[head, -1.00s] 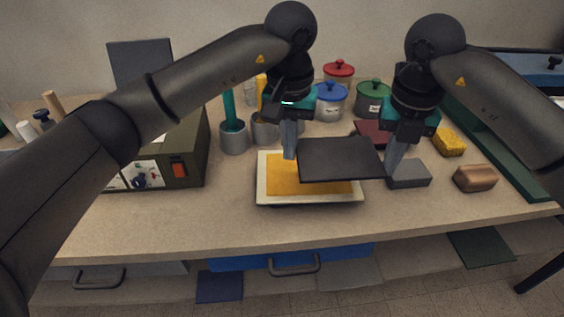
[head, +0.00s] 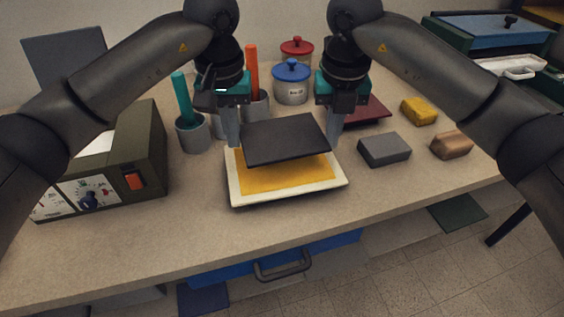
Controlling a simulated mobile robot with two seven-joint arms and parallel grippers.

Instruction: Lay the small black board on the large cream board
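The large cream board (head: 240,197) lies on the worktop in the head view, its pale rim showing around a yellow sheet or board (head: 266,179) on top. The small black board (head: 285,140) is held above the yellow one, with a gap at its front edge. It covers the back of the stack, so the far rim is mostly hidden. My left gripper (head: 233,144) is at the black board's left edge and my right gripper (head: 332,143) at its right edge. Both appear shut on it; the fingertips are partly hidden.
An olive box (head: 145,150) stands left. Grey cups (head: 193,134) with coloured handles and lidded pots (head: 291,85) stand behind. A grey block (head: 384,149), dark red board (head: 367,112), yellow sponge (head: 419,111) and brown block (head: 451,145) lie right. The front worktop is clear.

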